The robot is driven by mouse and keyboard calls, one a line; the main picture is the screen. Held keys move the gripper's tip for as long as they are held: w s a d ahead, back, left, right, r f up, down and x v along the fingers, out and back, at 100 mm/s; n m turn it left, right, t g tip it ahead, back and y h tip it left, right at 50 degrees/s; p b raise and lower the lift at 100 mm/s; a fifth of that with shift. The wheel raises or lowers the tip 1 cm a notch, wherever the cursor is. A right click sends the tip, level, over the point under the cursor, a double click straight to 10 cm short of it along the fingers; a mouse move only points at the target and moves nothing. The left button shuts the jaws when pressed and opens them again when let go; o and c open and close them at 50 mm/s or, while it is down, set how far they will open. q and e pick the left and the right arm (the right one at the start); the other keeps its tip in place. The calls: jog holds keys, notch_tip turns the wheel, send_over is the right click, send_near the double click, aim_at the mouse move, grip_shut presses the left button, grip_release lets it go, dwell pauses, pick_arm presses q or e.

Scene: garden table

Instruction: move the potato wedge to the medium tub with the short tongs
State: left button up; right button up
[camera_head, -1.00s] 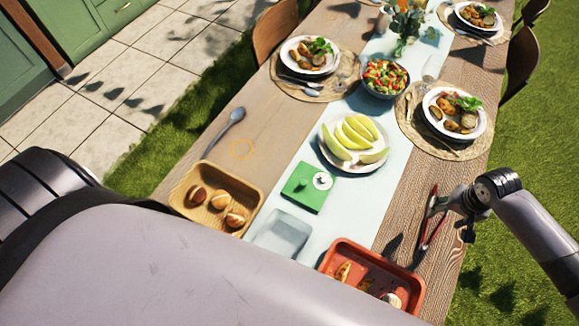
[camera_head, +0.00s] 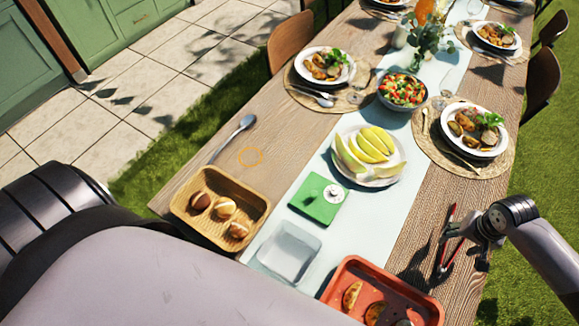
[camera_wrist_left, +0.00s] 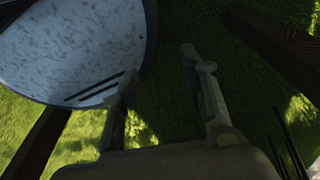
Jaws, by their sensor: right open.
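The potato wedge (camera_head: 352,294) appears to be the yellow-brown piece at the left in the red tray (camera_head: 415,296), at the bottom of the head view. A clear, shallow tub (camera_head: 287,252) stands on the pale runner; I cannot tell whether it is the medium one. Red and dark tongs (camera_head: 445,262) lie on the bare wood at the right. My right gripper (camera_head: 465,248) is open right beside the tongs; I cannot tell if it touches them. My left gripper (camera_wrist_left: 160,75) is open and empty over grass in the left wrist view.
A wooden tray (camera_head: 255,217) with several round items is at the left. A spoon (camera_head: 232,138), a salad bowl (camera_head: 403,90) and set plates stand farther back.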

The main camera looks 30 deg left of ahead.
aim_at(448, 248)
jog(key=shift+w+f+b, duration=0.2)
jog(key=shift+f+b, duration=0.3)
jog(key=shift+f, duration=1.35)
pick_arm(q)
jog(key=shift+s+f, duration=0.5)
jog(key=shift+f, duration=0.3)
pick_arm(e)
jog(key=shift+c, duration=0.4)
jog(key=c, duration=0.6)
pick_arm(q)
jog(key=shift+r, duration=0.1)
pick_arm(e)
jog(key=shift+r, duration=0.1)
pick_arm(q)
notch_tip(448, 248, up, 13)
jog(key=p, duration=1.3)
pick_arm(e)
notch_tip(448, 248, up, 12)
pick_arm(q)
jog(key=shift+w+f, duration=0.1)
jog(key=shift+f, duration=0.1)
